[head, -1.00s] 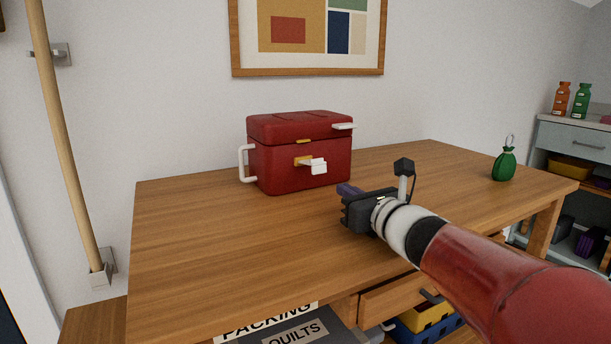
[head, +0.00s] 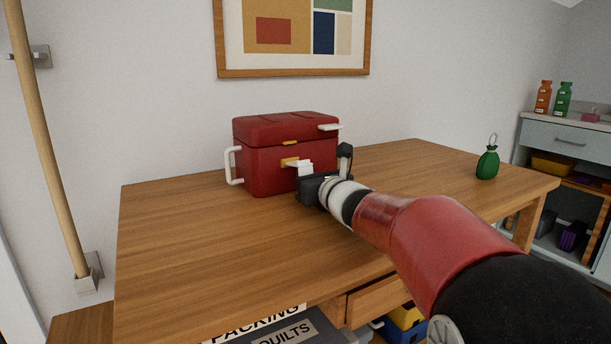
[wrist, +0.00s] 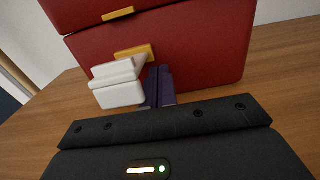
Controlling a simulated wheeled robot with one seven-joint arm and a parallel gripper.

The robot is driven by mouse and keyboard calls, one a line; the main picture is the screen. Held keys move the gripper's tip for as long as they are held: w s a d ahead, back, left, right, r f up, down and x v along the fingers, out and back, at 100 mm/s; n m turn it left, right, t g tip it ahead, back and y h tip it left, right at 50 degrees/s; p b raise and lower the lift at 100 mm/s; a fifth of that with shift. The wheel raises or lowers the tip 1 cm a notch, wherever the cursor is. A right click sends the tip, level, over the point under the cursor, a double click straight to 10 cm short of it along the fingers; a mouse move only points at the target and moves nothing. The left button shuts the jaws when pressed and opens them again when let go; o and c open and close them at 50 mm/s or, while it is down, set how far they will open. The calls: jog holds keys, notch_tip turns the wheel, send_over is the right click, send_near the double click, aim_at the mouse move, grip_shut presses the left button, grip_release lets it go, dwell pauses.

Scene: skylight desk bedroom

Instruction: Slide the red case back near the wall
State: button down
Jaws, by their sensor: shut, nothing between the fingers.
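The red case (head: 262,169) stands upright on the wooden desk (head: 200,243), toward its back left, with the lid closed. It has a white handle on its left side, a white latch (head: 299,168) on a yellow plate at the front, and a white piece at the upper right. In the wrist view the red case (wrist: 205,60) fills the upper part. My gripper (wrist: 160,84) is shut and empty, with its dark purple fingertips at the case's front face, just right of the white latch (wrist: 119,84). Whether the fingertips touch the case I cannot tell.
A green pouch-shaped object (head: 487,164) with a ring stands at the desk's right end. A framed picture (head: 292,73) hangs on the wall behind the case. A wooden pole (head: 52,140) stands at the left.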

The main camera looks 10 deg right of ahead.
jog(key=shift+w+a, duration=0.15)
jog(key=shift+w, duration=0.25)
jog(key=b+x, duration=0.1)
jog(key=x, duration=1)
jog(key=shift+w+a, duration=0.1)
jog(key=shift+w, duration=0.15)
jog(key=shift+r, duration=0.15)
